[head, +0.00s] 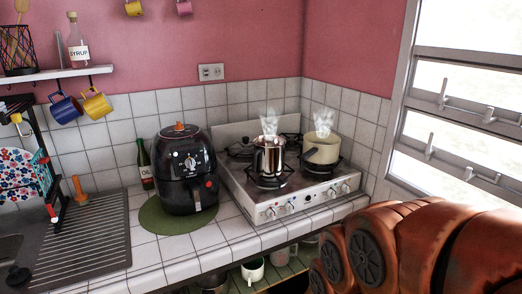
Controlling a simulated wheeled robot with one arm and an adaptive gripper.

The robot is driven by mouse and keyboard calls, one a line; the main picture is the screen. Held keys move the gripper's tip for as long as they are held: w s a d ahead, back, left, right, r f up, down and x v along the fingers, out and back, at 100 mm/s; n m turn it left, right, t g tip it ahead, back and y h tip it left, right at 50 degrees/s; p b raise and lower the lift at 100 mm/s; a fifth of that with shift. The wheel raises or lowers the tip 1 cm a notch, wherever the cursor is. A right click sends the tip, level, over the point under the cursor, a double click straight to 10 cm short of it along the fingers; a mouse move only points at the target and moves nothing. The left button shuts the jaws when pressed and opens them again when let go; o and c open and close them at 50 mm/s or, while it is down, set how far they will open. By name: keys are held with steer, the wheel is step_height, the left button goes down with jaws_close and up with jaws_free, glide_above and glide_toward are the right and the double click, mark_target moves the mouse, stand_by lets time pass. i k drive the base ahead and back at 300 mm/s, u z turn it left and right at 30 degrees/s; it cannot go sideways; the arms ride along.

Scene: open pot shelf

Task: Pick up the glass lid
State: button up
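I cannot clearly make out a glass lid in the head view. Below the counter, an open pot shelf (272,271) shows only in part. On it are a white pot or cup (253,271), a second light vessel (280,256) and a dark vessel (213,281) cut by the lower edge. Whether any of these bears a glass lid is too small to tell. My orange arm fills the lower right and hides the shelf's right part. My gripper is not in view.
A white stove (292,206) carries a steaming metal pot (268,158) and a steaming cream pot (321,149). A black air fryer (187,172) stands on a green mat (160,222). A dish rack (25,150) and drainboard (85,240) are at left; a window is at right.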

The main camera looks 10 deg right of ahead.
mark_target(246, 145)
steer(key=u, duration=0.3)
steer(key=i, duration=0.85)
steer(key=u, duration=0.25)
